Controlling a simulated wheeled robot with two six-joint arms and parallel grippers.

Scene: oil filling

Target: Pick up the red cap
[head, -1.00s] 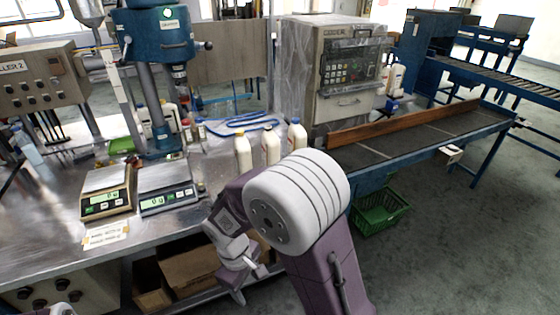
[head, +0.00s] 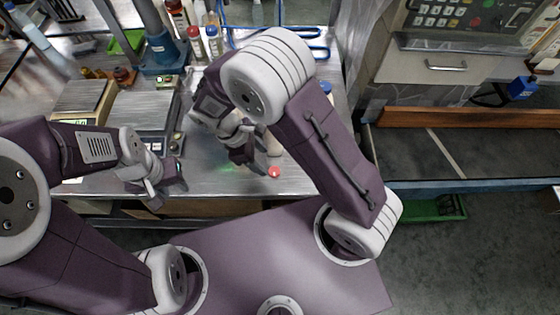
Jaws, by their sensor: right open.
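The red cap (head: 274,172) is a small round spot near the front edge of the steel table (head: 215,180). My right gripper (head: 257,170) is open, pointing down just to the left of the cap. I cannot tell whether a fingertip touches the cap. My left gripper (head: 168,194) is over the table's front edge, further left and well away from the cap. Its jaws are too small and turned to judge. My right forearm hides part of the table and most of a pale bottle just behind the cap.
Two scales (head: 82,103) stand at the left of the table. Several bottles with red and blue caps (head: 195,32) stand at the back. A conveyor (head: 480,150) with a wooden rail runs on the right, and a green crate (head: 436,208) is below it.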

